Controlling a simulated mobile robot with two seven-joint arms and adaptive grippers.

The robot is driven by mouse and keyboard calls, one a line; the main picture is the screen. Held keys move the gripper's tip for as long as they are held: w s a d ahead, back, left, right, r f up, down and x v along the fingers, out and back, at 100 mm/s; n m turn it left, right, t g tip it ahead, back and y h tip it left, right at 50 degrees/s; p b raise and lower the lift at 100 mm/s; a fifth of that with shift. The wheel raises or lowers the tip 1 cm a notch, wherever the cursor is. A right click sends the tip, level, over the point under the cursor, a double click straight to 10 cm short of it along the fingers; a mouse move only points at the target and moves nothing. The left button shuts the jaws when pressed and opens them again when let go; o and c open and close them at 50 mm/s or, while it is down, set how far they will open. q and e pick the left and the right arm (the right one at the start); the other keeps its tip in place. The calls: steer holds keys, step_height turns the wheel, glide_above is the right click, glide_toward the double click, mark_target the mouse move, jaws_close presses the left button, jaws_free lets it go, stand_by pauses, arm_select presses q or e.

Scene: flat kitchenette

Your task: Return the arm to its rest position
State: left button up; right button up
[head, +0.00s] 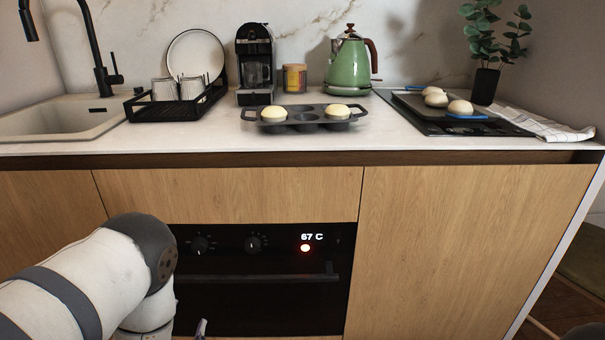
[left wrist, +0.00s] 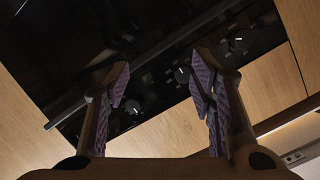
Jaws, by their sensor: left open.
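My left arm (head: 90,275) comes in from the lower left of the head view, in front of the oven. Only a small tip of my left gripper (head: 201,328) shows there, at the bottom edge. In the left wrist view, my left gripper (left wrist: 160,95) has its two purple-padded fingers wide apart with nothing between them. The black oven front with its knobs (left wrist: 182,75) lies beyond the fingers, apart from them. My right gripper is in neither view.
The black oven (head: 260,285) reads 67 C. On the counter (head: 210,140) stand a muffin tin (head: 300,127) with two pale buns, a green kettle (head: 349,65), a coffee machine (head: 256,65) and a dish rack (head: 150,112). More buns lie on a dark tray (head: 410,103) at right.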

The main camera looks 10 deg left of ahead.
arm_select(q)
steer(key=s+d+f+n+g+h+p, duration=0.1)
steer(key=s+d+f+g, duration=0.1)
steer(key=s+g, duration=0.35)
steer(key=s+d+f+n+g+h+p, duration=0.1)
steer(key=s+d+f+g+p, duration=0.15)
steer(key=s, duration=0.65)
steer(key=s+d+r+g, duration=0.1)
steer(key=s+g, duration=0.2)
steer(key=s, duration=0.5)
steer(key=s+d+r+n+g+h+p, duration=0.1)
steer(key=s+d+g, duration=0.1)
steer(key=s, duration=0.6)
steer(key=s+d+r+g+h, duration=0.1)
steer(key=s+g, duration=0.3)
steer(key=s, duration=0.4)
steer(key=shift+d+r+n+p, duration=0.35)
steer(key=shift+d+r+n, duration=0.1)
steer(key=shift+d, duration=0.3)
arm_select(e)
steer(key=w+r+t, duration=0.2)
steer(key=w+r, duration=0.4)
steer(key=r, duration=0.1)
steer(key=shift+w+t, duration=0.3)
